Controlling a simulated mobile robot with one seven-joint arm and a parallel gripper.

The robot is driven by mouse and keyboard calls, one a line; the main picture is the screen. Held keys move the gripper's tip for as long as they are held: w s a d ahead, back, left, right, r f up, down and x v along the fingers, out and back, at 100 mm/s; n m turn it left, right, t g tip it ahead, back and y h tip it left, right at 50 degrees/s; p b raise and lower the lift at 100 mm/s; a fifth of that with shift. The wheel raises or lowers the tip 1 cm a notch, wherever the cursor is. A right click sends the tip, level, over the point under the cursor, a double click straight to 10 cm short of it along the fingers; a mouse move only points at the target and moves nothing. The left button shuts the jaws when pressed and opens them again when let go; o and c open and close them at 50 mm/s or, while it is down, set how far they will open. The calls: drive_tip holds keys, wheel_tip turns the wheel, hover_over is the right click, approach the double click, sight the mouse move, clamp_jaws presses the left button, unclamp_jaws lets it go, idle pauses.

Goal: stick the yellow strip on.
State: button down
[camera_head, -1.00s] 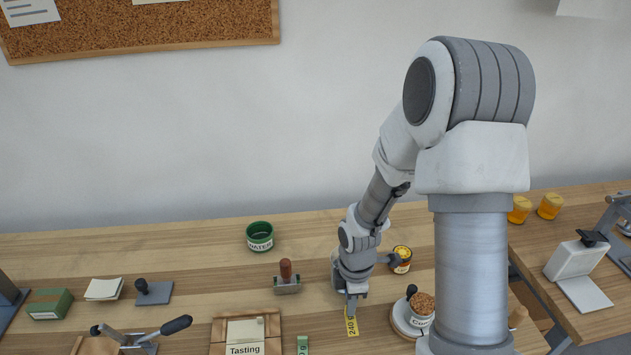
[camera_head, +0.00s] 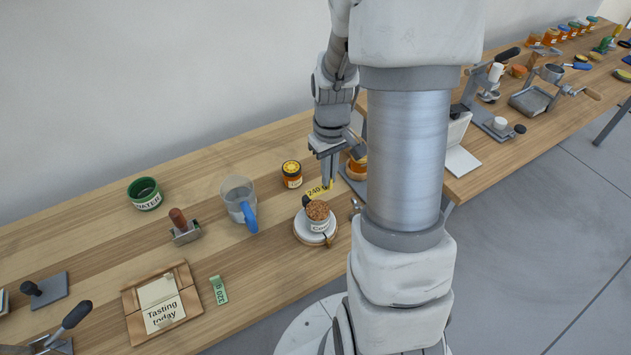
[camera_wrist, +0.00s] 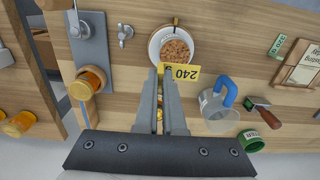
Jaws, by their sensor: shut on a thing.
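The yellow strip (camera_head: 316,191) is marked "240". My gripper (camera_head: 329,178) is shut on one end of it, and the rest sticks out to the left in the head view. In the wrist view, the strip (camera_wrist: 182,73) sticks out to the right of my fingertips (camera_wrist: 162,72). An amber jar (camera_head: 356,166) is partly hidden behind my wrist; in the wrist view an amber jar (camera_wrist: 87,82) stands at a grey stand, left of my fingers.
A cup of brown granules (camera_head: 318,218) on a white round dish stands just in front of the strip.

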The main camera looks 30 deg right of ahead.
idle(0.5)
drive_tip(key=shift+f+b, duration=2.55)
drive_tip(key=shift+f, duration=0.5)
drive_tip(key=shift+f+b, duration=0.35)
drive_tip(key=shift+f, duration=0.05)
drive_tip(key=c, duration=0.9)
unclamp_jaws()
drive_tip(key=shift+c, duration=0.2)
wheel_tip(320, 180, up, 17)
drive_tip(key=p, duration=0.2)
drive_tip(key=shift+r, duration=0.2)
